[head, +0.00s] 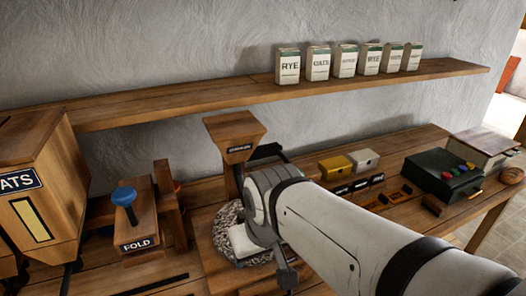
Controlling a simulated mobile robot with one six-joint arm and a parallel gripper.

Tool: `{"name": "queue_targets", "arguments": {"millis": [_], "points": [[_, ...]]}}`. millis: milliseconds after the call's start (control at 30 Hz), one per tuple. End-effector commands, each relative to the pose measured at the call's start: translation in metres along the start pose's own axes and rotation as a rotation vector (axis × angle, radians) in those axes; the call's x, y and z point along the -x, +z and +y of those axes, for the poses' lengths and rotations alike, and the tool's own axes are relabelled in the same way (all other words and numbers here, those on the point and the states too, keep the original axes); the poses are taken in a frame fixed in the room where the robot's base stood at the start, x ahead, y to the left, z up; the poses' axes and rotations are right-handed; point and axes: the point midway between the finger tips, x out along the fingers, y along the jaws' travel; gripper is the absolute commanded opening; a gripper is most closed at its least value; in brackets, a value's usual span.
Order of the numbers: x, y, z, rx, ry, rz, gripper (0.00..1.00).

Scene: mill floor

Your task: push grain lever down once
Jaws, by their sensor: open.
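No lever in the head view carries a readable grain label, so I cannot tell for sure which part is the grain lever. A wooden hopper (236,134) with a small dark label, too small to read, stands on a post at mid-bench. A dark bar (264,151) shows just right of the hopper, partly behind my wrist; whether it is a lever or part of my arm's end is unclear. My arm reaches in from the lower right, its grey wrist in front of the hopper's base. I cannot make out my gripper's jaws.
A wooden box labelled FOLD (138,243) has a blue knob (123,196). An OATS bin (35,190) stands far left. Yellow (335,167) and white (364,159) boxes and a dark green box (442,175) with coloured knobs sit right. A shelf (190,104) holds several cartons.

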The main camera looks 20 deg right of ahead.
Motion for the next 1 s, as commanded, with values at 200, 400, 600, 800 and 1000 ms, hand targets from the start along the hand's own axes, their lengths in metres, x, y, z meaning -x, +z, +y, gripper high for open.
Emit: {"name": "queue_targets", "arguments": {"millis": [200,400,600,800,1000], "points": [[0.0,0.0,0.0,0.0,0.0,0.0,0.44],[0.0,0.0,0.0,0.0,0.0,0.0,0.28],[0.0,0.0,0.0,0.0,0.0,0.0,0.11],[0.0,0.0,0.0,0.0,0.0,0.0,0.0],[0.0,0.0,0.0,0.0,0.0,0.0,0.0]]}}
